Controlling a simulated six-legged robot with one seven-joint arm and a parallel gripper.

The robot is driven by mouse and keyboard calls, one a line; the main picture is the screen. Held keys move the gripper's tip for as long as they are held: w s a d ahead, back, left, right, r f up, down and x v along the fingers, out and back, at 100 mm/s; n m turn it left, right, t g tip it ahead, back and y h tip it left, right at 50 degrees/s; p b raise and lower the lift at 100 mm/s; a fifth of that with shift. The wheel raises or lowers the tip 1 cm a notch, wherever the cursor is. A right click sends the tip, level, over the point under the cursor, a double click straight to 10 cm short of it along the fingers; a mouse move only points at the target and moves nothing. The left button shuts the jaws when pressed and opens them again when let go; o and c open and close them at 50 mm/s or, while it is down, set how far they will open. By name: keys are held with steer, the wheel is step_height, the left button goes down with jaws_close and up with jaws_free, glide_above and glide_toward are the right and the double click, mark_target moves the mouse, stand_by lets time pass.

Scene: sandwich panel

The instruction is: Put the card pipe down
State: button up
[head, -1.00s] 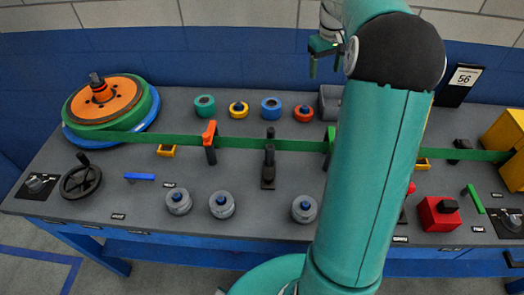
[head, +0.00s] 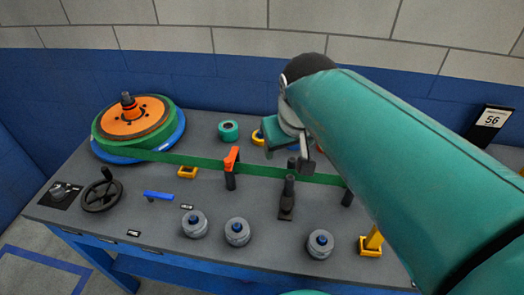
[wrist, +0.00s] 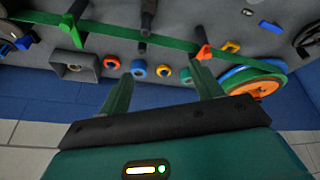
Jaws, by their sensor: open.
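My gripper (head: 296,162) is open, above the middle of the bench near the green strip in the head view. In the wrist view its two green fingers (wrist: 162,72) stand wide apart with nothing held between them. I cannot make out a card pipe in either view. The grey bench (head: 150,215) carries a green strip (head: 205,162) that runs from a large green and orange reel (head: 133,118) on the left. The strip passes an orange-topped post (head: 231,160). My arm hides the right part of the bench in the head view.
Several grey knobbed weights (head: 194,224) stand along the front. Coloured rings, including a green one (head: 228,131), line the back. A handwheel (head: 103,195) is at front left. A blue wall (head: 230,85) stands behind. Bare bench shows between weights and strip.

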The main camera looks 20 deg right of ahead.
steer(key=s+a+f+t+y, duration=0.1)
steer(key=s+a+f, duration=0.2)
steer(key=s, duration=0.4)
steer(key=shift+a+f, duration=0.25)
steer(key=shift+a, duration=0.45)
steer(key=shift+d, duration=0.1)
